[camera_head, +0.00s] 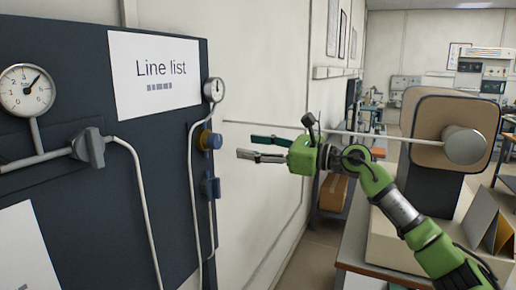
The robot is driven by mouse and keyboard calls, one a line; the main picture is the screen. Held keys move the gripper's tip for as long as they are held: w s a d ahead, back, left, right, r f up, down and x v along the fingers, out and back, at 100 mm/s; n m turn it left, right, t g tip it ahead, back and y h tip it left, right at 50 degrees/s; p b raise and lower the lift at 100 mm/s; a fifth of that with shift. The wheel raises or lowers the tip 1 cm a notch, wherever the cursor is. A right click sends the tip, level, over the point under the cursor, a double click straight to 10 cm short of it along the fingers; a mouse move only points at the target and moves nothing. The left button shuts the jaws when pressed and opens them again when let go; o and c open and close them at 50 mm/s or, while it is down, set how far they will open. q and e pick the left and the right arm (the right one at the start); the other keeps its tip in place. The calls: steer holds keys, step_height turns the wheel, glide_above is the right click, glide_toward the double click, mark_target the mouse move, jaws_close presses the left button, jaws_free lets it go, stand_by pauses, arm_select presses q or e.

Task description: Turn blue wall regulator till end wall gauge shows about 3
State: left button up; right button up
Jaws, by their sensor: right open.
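The blue regulator knob (214,141) sticks out from the edge of the dark wall panel, with a brass-coloured part at its base. The small end gauge (214,89) sits above it at the panel's edge; its reading is too small to tell. My right gripper (248,148) is open and empty. Its fingers point left toward the blue knob, and a gap shows between fingertips and knob. My left gripper is not in view.
The dark panel (150,185) also carries a larger gauge (26,90), a grey valve handle (89,147), a lower blue fitting (210,187) and a "Line list" sheet (153,75). A bench with a tan-fronted device (455,110) stands at right. A cardboard box (333,192) sits on a low shelf.

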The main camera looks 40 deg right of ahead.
steer(key=shift+s+d, duration=0.25)
steer(key=shift+s, duration=0.25)
stand_by(1.1)
